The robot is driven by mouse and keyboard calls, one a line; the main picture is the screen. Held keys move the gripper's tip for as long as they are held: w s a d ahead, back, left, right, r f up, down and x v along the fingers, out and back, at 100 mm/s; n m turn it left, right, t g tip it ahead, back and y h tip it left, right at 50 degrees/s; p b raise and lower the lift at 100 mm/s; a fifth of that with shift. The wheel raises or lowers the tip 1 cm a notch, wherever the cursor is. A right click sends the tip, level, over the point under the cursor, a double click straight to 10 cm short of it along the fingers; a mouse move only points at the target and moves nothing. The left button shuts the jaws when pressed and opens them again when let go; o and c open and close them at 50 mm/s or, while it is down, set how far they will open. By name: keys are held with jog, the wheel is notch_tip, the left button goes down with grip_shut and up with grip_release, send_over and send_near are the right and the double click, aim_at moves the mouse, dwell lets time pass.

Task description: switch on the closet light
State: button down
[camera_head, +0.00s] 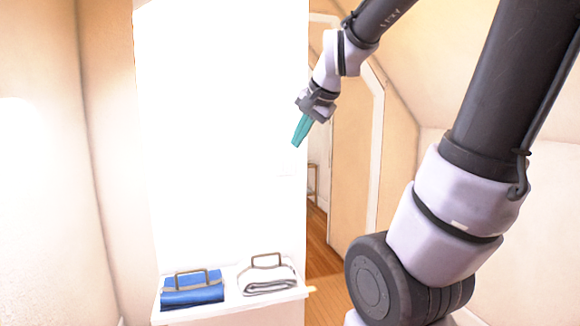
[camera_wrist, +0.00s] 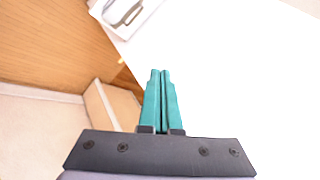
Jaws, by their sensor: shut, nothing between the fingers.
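My gripper (camera_head: 296,143) has teal fingers, shut and empty, pointing down and left in front of the right part of a bright white wall panel (camera_head: 220,120). I cannot tell whether the fingertips touch the panel. In the wrist view the shut fingers (camera_wrist: 161,73) lie side by side before the same white surface (camera_wrist: 240,70). A very faint mark (camera_head: 287,174) shows on the panel just below the fingertips; it is too washed out to tell whether it is a switch. No light fixture can be made out.
A white shelf (camera_head: 233,301) at the panel's foot bears a blue folded bundle (camera_head: 192,293) and a white folded bundle (camera_head: 268,281), each with a handle. Right of the panel's edge are a wooden floor (camera_head: 318,245) and a doorway with a sloped frame (camera_head: 377,150).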

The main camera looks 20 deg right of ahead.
jog(key=w+d+f+m+h, duration=0.1)
jog(key=w+d+m, duration=0.3)
jog(key=w, duration=0.5)
jog(key=w+d+f+m+h, duration=0.1)
jog(key=w+d+f+m, duration=0.3)
jog(key=w, duration=0.4)
jog(key=shift+w+f+m+t, duration=0.25)
jog(key=shift+w+m+t, duration=0.15)
jog(key=shift+f, duration=0.1)
send_near(288, 170)
notch_tip(288, 170, down, 4)
jog(key=w, duration=0.3)
jog(key=shift+f, duration=0.3)
jog(key=shift+w, duration=0.5)
jog(key=shift+w+f, duration=0.15)
